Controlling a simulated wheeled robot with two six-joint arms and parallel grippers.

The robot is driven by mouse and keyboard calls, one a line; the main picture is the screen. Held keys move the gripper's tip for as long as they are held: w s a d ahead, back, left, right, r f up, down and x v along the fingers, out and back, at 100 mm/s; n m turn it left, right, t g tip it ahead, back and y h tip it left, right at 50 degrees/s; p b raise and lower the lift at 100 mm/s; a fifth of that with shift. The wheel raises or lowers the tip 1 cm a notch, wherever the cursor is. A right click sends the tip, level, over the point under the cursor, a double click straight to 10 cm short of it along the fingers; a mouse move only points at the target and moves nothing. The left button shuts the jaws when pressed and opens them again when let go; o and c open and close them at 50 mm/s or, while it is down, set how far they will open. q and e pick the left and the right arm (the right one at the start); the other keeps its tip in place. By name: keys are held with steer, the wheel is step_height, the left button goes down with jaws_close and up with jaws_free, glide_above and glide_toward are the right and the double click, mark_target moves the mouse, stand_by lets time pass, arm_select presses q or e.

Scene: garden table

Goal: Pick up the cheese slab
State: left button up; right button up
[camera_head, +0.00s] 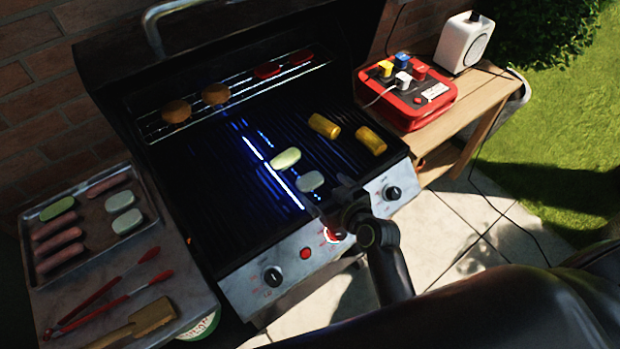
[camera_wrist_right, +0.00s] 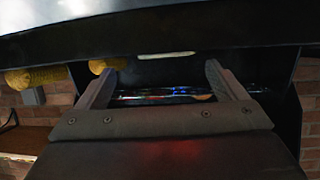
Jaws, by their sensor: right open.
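A pale grey-green slab, which looks like the cheese slab (camera_head: 311,180), lies on the front part of the dark grill grate. In the right wrist view a thin pale edge, probably this slab (camera_wrist_right: 166,56), shows beyond and between the fingertips. My right gripper (camera_head: 328,197) is at the grill's front edge, just in front of the slab. It is open and its fingers are apart and empty in the wrist view (camera_wrist_right: 160,68). Two similar pale slabs (camera_head: 127,222) lie on the metal tray at the left. My left gripper is not in view.
A yellow-green slice (camera_head: 285,158) lies behind the slab, and two corn pieces (camera_head: 323,126) to its right. Patties (camera_head: 176,111) sit on the upper rack. The front panel with knobs (camera_head: 272,277) borders the grate. Tongs (camera_head: 105,300) lie on the left shelf.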

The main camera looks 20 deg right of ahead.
mark_target(310, 179)
steer(key=shift+w+a+p, duration=0.25)
steer(key=shift+w+p, duration=0.1)
steer(key=shift+w, duration=0.2)
steer(key=shift+p+x, duration=0.55)
steer(key=shift+x, duration=1.45)
steer(key=shift+s+a+f, duration=0.1)
steer(key=shift+s+a, duration=0.05)
steer(key=c, duration=1.1)
